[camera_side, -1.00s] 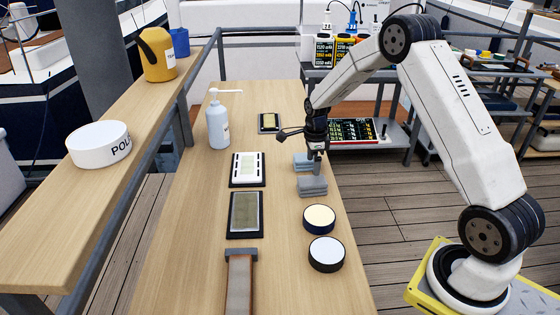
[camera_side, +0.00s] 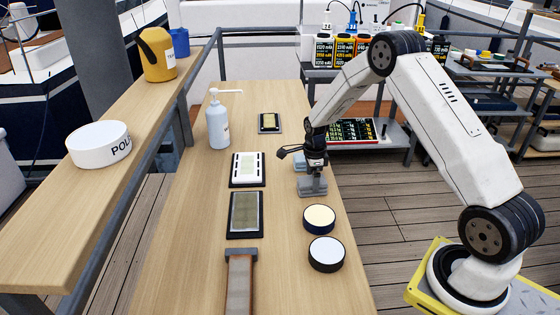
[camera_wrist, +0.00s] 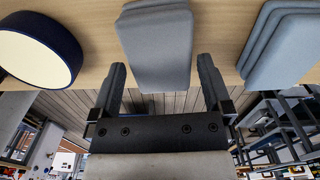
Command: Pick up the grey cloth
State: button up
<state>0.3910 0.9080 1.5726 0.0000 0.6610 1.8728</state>
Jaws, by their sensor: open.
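The grey cloth (camera_side: 307,190) is a folded stack on the wooden bench, near its right edge. In the wrist view the grey cloth (camera_wrist: 157,48) lies between and beyond my two fingertips. My gripper (camera_side: 313,178) is open and points down at the grey cloth, hiding part of it in the side view. In the wrist view my gripper (camera_wrist: 161,66) has one finger on each side of the cloth's near end. I cannot tell whether the fingers touch it.
A blue-grey folded cloth (camera_side: 299,162) lies just behind; it also shows at right in the wrist view (camera_wrist: 287,48). Two round tins, one cream-topped (camera_side: 319,219) and one white-topped (camera_side: 326,254), stand in front. Sharpening stones (camera_side: 244,213) and a pump bottle (camera_side: 218,125) are left.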

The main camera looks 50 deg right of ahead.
jog(key=shift+f, duration=1.15)
jog(key=c, duration=1)
